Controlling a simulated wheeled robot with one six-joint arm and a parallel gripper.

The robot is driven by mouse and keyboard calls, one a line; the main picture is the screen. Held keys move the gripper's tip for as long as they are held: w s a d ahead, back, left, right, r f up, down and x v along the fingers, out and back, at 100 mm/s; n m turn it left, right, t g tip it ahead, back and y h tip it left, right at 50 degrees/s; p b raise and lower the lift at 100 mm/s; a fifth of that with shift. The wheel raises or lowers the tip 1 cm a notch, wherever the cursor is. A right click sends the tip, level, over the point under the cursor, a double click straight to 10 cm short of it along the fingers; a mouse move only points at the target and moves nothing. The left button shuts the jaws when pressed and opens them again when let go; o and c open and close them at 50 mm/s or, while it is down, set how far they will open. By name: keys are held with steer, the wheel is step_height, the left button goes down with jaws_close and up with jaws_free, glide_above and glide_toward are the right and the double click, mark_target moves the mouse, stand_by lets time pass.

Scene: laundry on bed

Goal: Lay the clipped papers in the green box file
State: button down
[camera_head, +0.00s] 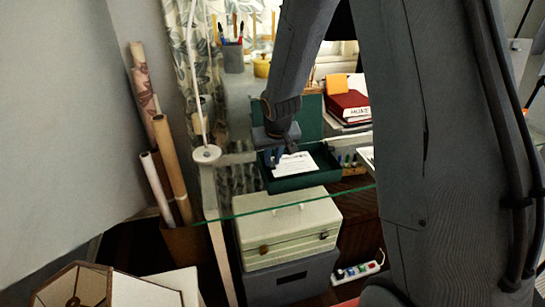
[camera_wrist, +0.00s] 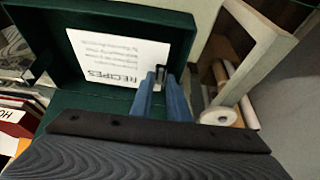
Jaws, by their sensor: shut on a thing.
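The green box file (camera_head: 292,184) stands open on the glass desk, its lid (camera_head: 309,118) raised behind it. The clipped papers (camera_head: 296,163) are a white sheet, and "RECIPES" reads on them in the wrist view (camera_wrist: 120,55). They lie over the inside of the box file (camera_wrist: 85,122), within its walls. I cannot tell whether they touch its floor. My gripper (camera_head: 281,158) is above the left part of the box. Its blue fingers (camera_wrist: 162,92) are shut on the black clip (camera_wrist: 161,74) at the papers' edge.
A white round lamp base (camera_head: 207,154) stands left of the box. A red book (camera_head: 348,105) on a stack is behind right. Rolled papers (camera_head: 170,155) stand at the left. A cream case (camera_head: 288,232) is below the glass.

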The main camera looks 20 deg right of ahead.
steer(key=shift+f+b, duration=0.45)
steer(key=shift+f, duration=0.2)
steer(key=c, duration=1.6)
jaws_free()
steer(key=shift+r, duration=0.1)
steer(key=shift+v, duration=3.85)
